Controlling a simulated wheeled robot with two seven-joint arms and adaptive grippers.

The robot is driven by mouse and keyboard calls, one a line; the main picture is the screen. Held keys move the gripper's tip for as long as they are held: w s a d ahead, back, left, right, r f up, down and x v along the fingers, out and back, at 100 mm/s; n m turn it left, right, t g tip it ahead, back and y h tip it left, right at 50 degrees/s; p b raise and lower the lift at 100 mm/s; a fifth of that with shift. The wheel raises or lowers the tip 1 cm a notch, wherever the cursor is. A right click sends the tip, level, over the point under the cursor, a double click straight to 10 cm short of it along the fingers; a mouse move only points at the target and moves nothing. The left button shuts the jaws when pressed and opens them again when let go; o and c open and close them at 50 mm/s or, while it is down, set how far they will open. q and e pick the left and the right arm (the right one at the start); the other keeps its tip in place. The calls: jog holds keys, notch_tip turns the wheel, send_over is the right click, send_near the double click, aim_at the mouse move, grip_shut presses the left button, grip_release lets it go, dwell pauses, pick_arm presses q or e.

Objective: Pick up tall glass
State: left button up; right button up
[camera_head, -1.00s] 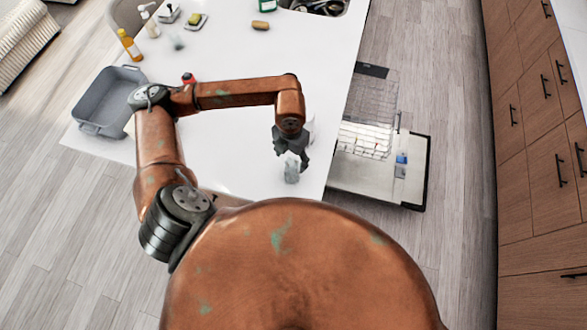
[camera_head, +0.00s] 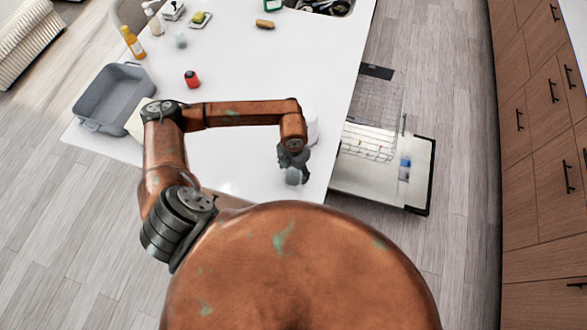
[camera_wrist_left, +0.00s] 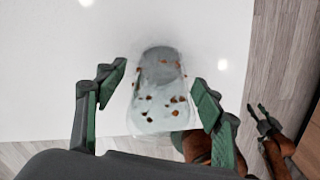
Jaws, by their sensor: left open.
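The tall glass (camera_wrist_left: 158,95) is clear, with brown specks on it, and stands on the white counter. In the head view the glass (camera_head: 292,177) is at the counter's near right corner, partly hidden by my left gripper (camera_head: 293,163). In the left wrist view my left gripper (camera_wrist_left: 160,105) is open, with a finger on each side of the glass and a gap on both sides. A small dark gripper (camera_wrist_left: 264,121), seemingly my right one, shows at the right of the wrist view; its jaw state is unclear.
An open dishwasher (camera_head: 385,165) is right of the counter. The counter's middle is clear.

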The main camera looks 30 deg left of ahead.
pick_arm(q)
jog(key=shift+f, duration=0.35)
jog(key=shift+c, duration=0.3)
jog(key=c, duration=1.3)
